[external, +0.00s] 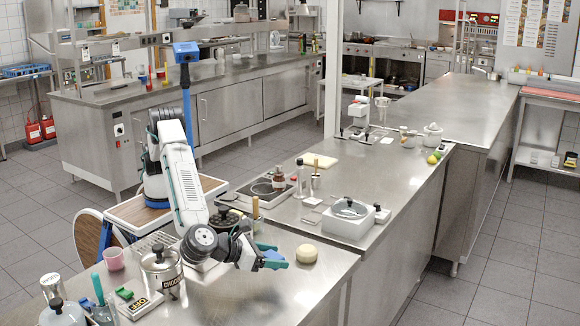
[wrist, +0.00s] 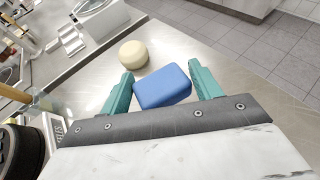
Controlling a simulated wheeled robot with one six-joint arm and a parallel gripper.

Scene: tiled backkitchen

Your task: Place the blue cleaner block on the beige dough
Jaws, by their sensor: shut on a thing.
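The blue cleaner block (wrist: 163,88) sits between the two teal fingers of my gripper (wrist: 148,90) in the wrist view. In the external view, my gripper (external: 272,257) is shut on the blue block (external: 273,264), low over the steel counter. The beige dough (external: 306,254) is a round, flat-topped lump on the counter, just right of my gripper. It also shows in the wrist view (wrist: 133,54), just beyond the block and a little left. The block and the dough look apart. I cannot tell how high the block is above the counter.
A metal canister (external: 162,270), a pink cup (external: 114,259) and small bottles stand on the counter's left.

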